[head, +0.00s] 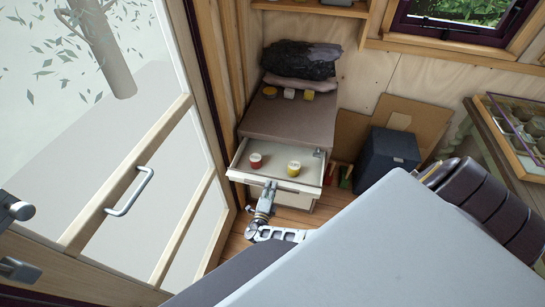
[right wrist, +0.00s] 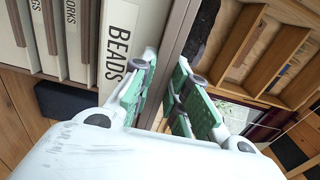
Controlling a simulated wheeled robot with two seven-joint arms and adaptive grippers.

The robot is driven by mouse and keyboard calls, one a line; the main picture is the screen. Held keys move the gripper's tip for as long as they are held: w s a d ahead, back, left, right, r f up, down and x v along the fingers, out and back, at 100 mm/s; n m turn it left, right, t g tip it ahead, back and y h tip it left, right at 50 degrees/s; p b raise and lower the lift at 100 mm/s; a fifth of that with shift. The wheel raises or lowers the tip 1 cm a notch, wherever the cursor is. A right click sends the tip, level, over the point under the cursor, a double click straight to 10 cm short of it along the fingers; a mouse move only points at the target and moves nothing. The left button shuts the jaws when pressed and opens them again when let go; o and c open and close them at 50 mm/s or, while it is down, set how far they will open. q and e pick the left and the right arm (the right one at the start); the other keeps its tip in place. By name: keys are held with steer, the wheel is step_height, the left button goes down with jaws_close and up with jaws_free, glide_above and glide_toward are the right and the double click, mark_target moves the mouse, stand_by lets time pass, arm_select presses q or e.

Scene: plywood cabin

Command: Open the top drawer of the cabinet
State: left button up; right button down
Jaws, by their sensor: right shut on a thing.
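The cabinet (head: 288,121) stands against the plywood wall in the head view. Its top drawer (head: 312,172) is pulled out, and its inside shows from above. A red jar (head: 255,160) and a yellow jar (head: 294,167) stand upright in it. My right gripper (head: 268,189) is at the middle of the drawer's front edge. It also shows in the right wrist view (right wrist: 170,92), with its green-padded fingers close together at the drawer front; the handle itself is hidden. A front labelled BEADS (right wrist: 118,55) is beside the fingers.
Several small pots (head: 289,93) and a dark bundle (head: 300,60) are on the cabinet top. A dark blue box (head: 388,154) stands right of the cabinet. A glazed door (head: 120,190) stands at left. A strip of wooden floor shows before the cabinet.

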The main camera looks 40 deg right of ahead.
steer(key=shift+t, duration=0.3)
steer(key=s+a, duration=0.1)
steer(key=s+a+r+p, duration=0.1)
steer(key=a, duration=0.1)
steer(key=shift+s+a, duration=0.1)
steer(key=shift+a, duration=0.1)
steer(key=c, duration=1.6)
jaws_free()
steer(key=shift+c, duration=0.2)
steer(key=shift+o, duration=0.2)
steer(key=shift+s, duration=0.2)
steer(key=shift+s+f, duration=0.1)
steer(key=shift+f, duration=0.1)
